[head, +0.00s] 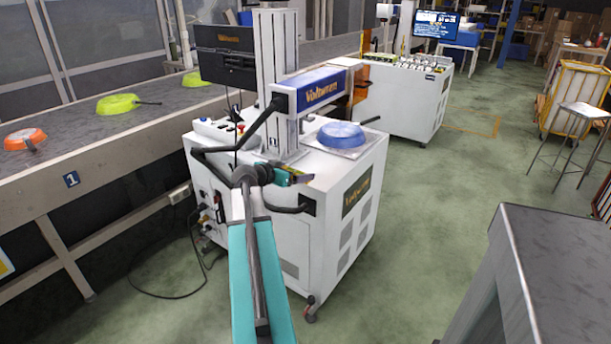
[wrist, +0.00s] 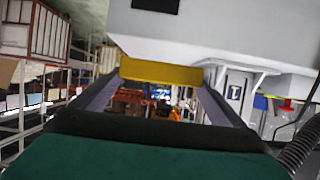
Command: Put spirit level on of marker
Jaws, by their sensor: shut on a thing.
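The spirit level (wrist: 160,72) shows in the wrist view as a yellow bar held across between the two fingertips. My gripper (head: 301,178) is shut on it; it also shows in the wrist view (wrist: 160,82). The marker has a grey column and a blue head (head: 318,90). A blue pan (head: 341,135) sits on a light plate on its top, right of the column.
A conveyor (head: 110,150) on the left carries green pans (head: 118,104) and an orange pan (head: 25,139). A grey table (head: 540,240) stands at the right front. A second white machine (head: 410,95) stands behind. Green floor right of the marker is clear.

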